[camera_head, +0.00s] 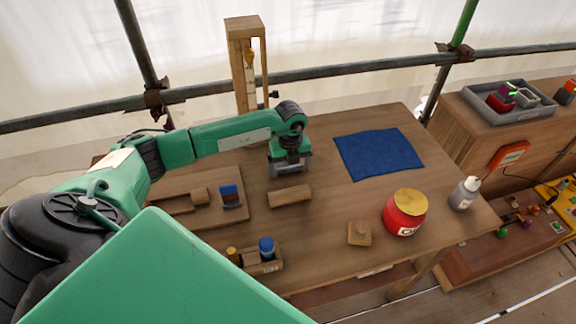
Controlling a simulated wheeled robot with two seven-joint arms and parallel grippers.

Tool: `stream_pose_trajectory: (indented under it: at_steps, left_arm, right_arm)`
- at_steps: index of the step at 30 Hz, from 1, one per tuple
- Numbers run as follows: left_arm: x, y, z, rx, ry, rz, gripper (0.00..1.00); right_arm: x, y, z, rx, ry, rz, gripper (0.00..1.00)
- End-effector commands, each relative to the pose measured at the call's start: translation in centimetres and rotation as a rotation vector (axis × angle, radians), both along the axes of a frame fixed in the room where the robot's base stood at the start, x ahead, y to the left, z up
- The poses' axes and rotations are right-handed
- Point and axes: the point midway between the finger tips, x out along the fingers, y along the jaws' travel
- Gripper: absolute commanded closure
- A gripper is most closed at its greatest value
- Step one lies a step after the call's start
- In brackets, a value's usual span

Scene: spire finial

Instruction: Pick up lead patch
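My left gripper (290,169) hangs over the middle of the wooden table (330,206), pointing down. Its grey fingers look spread apart, and I make out nothing held between them. It is just behind a light wooden block (290,195) and left of the blue cloth (378,153). I cannot pick out a lead patch with certainty; no plain grey sheet stands out on the table, and the gripper hides the spot beneath it. My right gripper is not in view.
A red jar with a gold lid (405,213), a grey bottle (465,193) and a small wooden piece (359,234) stand at right. A board with a blue-topped brush (230,195) and a small caddy (262,262) are at left. A wooden post frame (236,75) rises behind.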

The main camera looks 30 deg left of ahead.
Motion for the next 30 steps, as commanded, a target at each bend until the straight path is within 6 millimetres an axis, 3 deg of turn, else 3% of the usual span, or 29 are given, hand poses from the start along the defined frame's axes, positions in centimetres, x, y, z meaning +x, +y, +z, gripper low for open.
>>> stream_pose_trajectory:
  at_steps: [1,7,20,26,30]
  left_arm:
    - [0.0,0.0,0.0,0.000,0.000,0.000,0.19]
    - [0.0,0.0,0.0,0.000,0.000,0.000,0.57]
    - [0.1,0.0,1.2,0.000,-0.004,-0.001,0.57]
    - [0.2,0.1,4.6,0.000,-0.006,0.000,0.57]
    - [0.2,0.0,8.7,0.000,-0.009,0.000,0.57]
  right_arm:
    - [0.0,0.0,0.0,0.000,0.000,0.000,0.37]
    - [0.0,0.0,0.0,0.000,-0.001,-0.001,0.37]
    - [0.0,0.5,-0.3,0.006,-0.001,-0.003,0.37]
    - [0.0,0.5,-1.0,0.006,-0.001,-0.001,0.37]
    - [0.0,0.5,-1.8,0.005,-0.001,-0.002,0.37]
